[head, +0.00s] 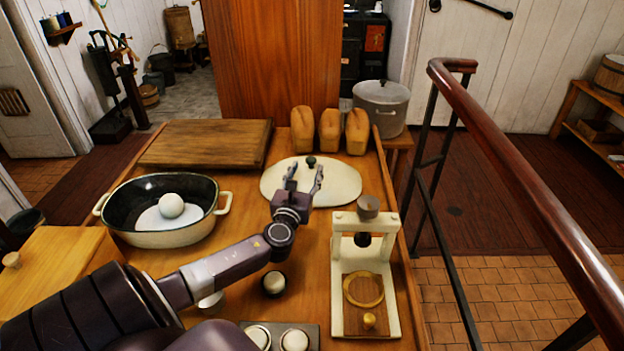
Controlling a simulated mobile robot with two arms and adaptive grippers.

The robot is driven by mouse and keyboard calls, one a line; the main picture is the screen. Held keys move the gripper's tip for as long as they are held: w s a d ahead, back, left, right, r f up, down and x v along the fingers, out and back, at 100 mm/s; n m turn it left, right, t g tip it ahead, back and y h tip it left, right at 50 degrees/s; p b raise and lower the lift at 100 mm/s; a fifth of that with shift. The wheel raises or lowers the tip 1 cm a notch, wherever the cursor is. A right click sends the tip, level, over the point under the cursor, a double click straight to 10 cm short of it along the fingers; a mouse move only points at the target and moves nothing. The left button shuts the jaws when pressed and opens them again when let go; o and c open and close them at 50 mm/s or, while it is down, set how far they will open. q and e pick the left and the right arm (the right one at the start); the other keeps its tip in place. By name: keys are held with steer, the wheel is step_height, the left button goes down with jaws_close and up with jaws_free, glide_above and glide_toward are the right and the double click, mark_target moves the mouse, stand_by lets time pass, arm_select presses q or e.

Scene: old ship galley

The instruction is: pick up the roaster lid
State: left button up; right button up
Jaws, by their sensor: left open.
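The roaster lid (343,184) is a flat cream oval with a dark knob (311,161). It lies on the wooden table behind my left gripper, in the middle of the head view. My left gripper (305,174) is open and empty, its two fingers apart and pointing away toward the knob. The fingers overlap the lid in the picture; I cannot tell how high they are above it. The wrist hides the lid's near edge in part. My right gripper is not in view.
The open roaster (160,238) with a white ball (171,205) inside stands left. A wooden board (205,142) lies behind it. Several loaves (330,129) and a lidded pot (381,105) stand behind the lid. A cream press frame (338,262) is at the right.

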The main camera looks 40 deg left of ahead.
mark_target(310, 162)
arm_select(q)
steer(key=shift+x, duration=3.15)
steer(key=shift+f, duration=0.1)
steer(key=shift+d, duration=0.1)
steer(key=shift+c, duration=0.6)
jaws_close()
